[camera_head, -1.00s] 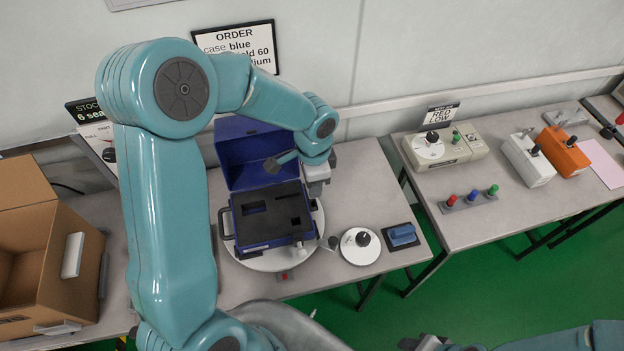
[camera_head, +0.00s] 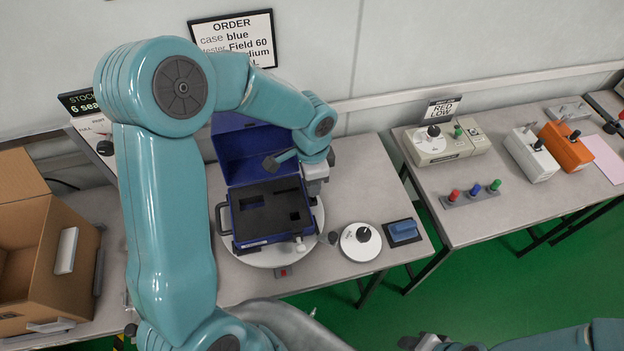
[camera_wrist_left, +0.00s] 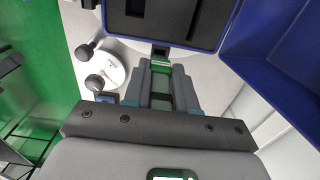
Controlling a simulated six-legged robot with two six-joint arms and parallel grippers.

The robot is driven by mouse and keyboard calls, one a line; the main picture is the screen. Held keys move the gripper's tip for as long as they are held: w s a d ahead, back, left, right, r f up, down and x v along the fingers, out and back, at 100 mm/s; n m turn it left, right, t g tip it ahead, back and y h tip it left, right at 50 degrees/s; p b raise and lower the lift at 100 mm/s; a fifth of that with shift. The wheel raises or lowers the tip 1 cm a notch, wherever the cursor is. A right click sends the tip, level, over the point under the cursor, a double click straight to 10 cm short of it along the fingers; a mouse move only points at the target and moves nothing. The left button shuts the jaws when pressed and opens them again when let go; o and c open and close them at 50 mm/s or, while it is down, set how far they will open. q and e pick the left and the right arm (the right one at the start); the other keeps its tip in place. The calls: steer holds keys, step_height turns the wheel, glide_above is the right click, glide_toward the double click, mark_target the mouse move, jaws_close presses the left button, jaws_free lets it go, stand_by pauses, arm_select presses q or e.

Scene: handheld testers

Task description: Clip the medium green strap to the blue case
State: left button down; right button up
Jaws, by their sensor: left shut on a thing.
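The blue case (camera_head: 250,158) stands open on a pale round plate, its lid up at the back and dark foam with cutouts in its base. In the left wrist view its blue wall (camera_wrist_left: 190,42) is just beyond my fingertips. My left gripper (camera_head: 314,190) is at the case's right side, pointing down. My right gripper (camera_head: 425,343) shows only partly at the bottom edge.
A white dial (camera_head: 360,242) with a black knob and a blue block (camera_head: 403,232) on a dark pad sit right of the case. A cardboard box (camera_head: 45,255) stands at left. The right table (camera_head: 500,215) holds testers and colored knobs.

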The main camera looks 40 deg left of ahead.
arm_select(q)
steer(key=shift+f+b, duration=1.45)
steer(key=shift+f, duration=0.1)
stand_by(0.4)
steer(key=c, duration=0.8)
jaws_free()
step_height(320, 180, up, 16)
steer(key=shift+r+p, duration=0.25)
steer(key=shift+p, duration=0.05)
